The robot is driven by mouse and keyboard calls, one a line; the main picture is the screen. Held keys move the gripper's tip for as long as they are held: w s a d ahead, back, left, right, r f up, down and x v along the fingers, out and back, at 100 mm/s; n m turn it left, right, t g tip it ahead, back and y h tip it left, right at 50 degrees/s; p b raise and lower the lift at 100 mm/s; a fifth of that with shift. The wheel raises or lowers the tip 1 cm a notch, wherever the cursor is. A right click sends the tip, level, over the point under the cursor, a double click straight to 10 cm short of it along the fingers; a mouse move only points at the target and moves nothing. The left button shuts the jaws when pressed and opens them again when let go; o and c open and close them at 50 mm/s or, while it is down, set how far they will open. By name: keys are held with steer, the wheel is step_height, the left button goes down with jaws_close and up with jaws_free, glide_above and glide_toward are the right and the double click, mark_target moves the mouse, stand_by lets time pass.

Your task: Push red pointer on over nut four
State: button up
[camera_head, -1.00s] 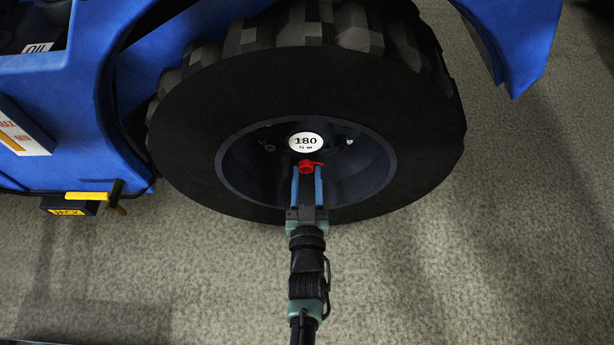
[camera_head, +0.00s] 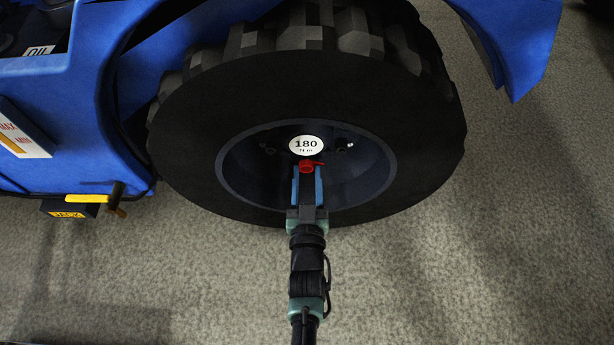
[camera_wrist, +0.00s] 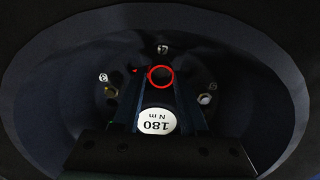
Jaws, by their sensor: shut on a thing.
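The red pointer (camera_head: 306,166) is a ring with a short tip, at the lower hub of the wheel in the head view. My gripper (camera_head: 307,172) reaches up from below, its two blue fingers shut on the pointer. In the wrist view the pointer (camera_wrist: 160,67) shows as a red ring between the fingertips, its tip to the left. A small number mark (camera_wrist: 163,49), perhaps a 4, sits just above the ring. No nut can be made out inside the dark ring; I cannot tell whether the ring is around one.
A white "180 N m" disc (camera_head: 306,145) sits at the hub. A left nut (camera_wrist: 111,90) and right nut (camera_wrist: 205,99) flank the pointer. The deep wheel rim (camera_head: 228,170) and black tyre (camera_head: 190,145) surround my gripper. A yellow jack handle (camera_head: 88,198) is at left.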

steer(key=shift+w, duration=1.05)
stand_by(0.5)
steer(key=o, duration=1.1)
steer(key=shift+c, duration=0.2)
steer(key=shift+s+r+p, duration=0.15)
steer(key=shift+s+p, duration=0.3)
steer(key=shift+p, duration=0.25)
steer(key=shift+s+p, duration=0.9)
steer(key=shift+p, duration=0.15)
steer(key=s+p, duration=0.4)
steer(key=s, duration=0.2)
steer(key=shift+s+f, duration=0.15)
steer(key=shift+f, duration=0.05)
